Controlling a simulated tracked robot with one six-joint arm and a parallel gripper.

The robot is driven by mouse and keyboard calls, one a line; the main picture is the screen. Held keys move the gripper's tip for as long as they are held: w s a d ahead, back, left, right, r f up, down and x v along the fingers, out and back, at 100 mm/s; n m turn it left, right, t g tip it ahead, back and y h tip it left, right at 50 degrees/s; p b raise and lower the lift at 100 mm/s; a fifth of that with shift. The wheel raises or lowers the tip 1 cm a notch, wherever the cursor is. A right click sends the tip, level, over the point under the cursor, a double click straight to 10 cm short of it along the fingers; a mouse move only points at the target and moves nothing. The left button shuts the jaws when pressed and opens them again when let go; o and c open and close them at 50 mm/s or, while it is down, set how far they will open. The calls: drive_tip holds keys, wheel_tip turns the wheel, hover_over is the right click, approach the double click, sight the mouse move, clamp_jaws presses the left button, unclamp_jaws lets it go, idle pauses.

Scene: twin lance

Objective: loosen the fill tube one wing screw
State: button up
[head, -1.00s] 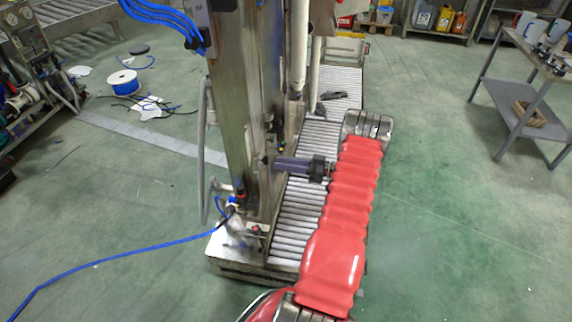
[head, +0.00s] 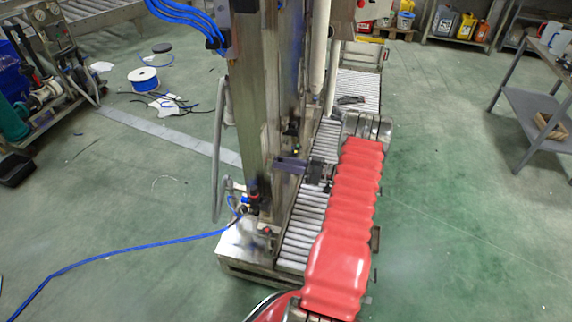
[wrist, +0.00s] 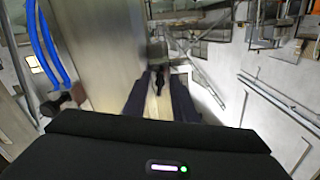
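My gripper (head: 282,163) reaches left from the end of my red-covered arm, and its dark fingers overlap the steel column (head: 252,110) in the head view. In the wrist view my gripper (wrist: 159,84) shows two dark fingers standing apart, with a pale strip seen between them. A small dark fitting (wrist: 157,74) shows just beyond the fingertips, roughly between them. I cannot tell whether it is the wing screw or whether the fingers touch it. A pale fill tube (head: 320,45) hangs beside the column. No wing shape is clear in either view.
A roller conveyor (head: 300,222) runs past the column's foot under my gripper. Blue hoses (head: 185,15) hang at the column's top, and a blue hose (head: 120,250) lies across the floor. A grey table (head: 535,110) stands at the right. Green floor there is clear.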

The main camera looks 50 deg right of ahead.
drive_tip(key=shift+w+a, duration=0.2)
drive_tip(key=shift+w, duration=0.1)
drive_tip(key=shift+c, duration=0.3)
drive_tip(key=shift+c, duration=1.4)
drive_tip(key=shift+r, duration=0.1)
drive_tip(key=shift+n, duration=0.3)
drive_tip(key=shift+c, duration=0.2)
